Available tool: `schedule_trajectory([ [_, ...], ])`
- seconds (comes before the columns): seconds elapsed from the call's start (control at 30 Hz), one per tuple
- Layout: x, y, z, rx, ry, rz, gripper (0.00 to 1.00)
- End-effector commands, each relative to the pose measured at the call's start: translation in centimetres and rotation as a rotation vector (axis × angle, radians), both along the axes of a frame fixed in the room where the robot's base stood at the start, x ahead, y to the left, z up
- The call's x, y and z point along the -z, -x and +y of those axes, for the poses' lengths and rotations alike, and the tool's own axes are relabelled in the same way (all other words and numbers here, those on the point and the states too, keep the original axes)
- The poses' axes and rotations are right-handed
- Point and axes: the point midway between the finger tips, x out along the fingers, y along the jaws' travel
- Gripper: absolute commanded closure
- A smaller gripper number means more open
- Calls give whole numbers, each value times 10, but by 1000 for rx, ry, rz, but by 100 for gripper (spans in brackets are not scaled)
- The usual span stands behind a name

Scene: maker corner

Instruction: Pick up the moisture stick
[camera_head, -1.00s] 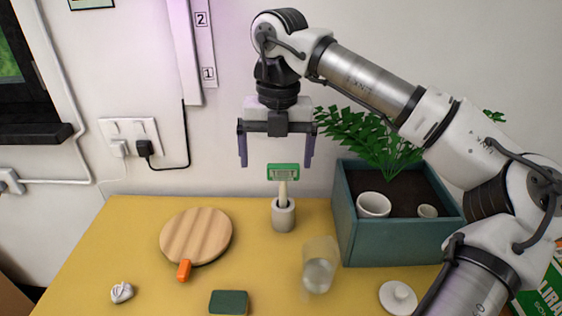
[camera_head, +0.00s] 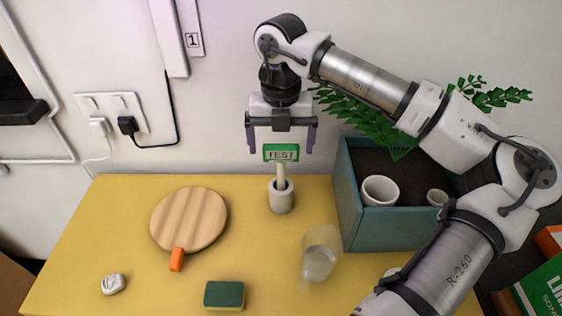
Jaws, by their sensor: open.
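The moisture stick (camera_head: 281,154) has a green rectangular head with a white panel lettered "TEST" and a pale stem. It stands upright in a small grey cylindrical holder (camera_head: 281,197) near the back edge of the table. My gripper (camera_head: 280,149) points down with its two purple fingers apart. Its fingertips hang at about the height of the green head, one on each side of it in the picture. I cannot tell whether the head lies fully between them in depth. No contact shows.
A teal planter box (camera_head: 398,228) with a fern and white pots stands close on the right. A clear glass (camera_head: 320,255) stands in front. A round wooden board (camera_head: 189,219), an orange object (camera_head: 177,260), a green sponge (camera_head: 224,295) and a white lump (camera_head: 113,284) lie left and front.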

Motion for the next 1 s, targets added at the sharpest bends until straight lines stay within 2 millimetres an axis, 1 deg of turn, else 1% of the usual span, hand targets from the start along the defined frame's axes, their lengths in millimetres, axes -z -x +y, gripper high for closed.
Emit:
schedule_trajectory([
  [0.17, 12, 0, 0, -1, -2, 2, 5],
  [0.43, 49, -2, 0, -1, -2, 1, 5],
  [0.53, 54, -3, 0, 0, -1, 0, 5],
  [0.73, 55, -3, 0, 0, 0, -1, 5],
  [1.0, 55, -3, 0, 0, 0, -1, 41],
])
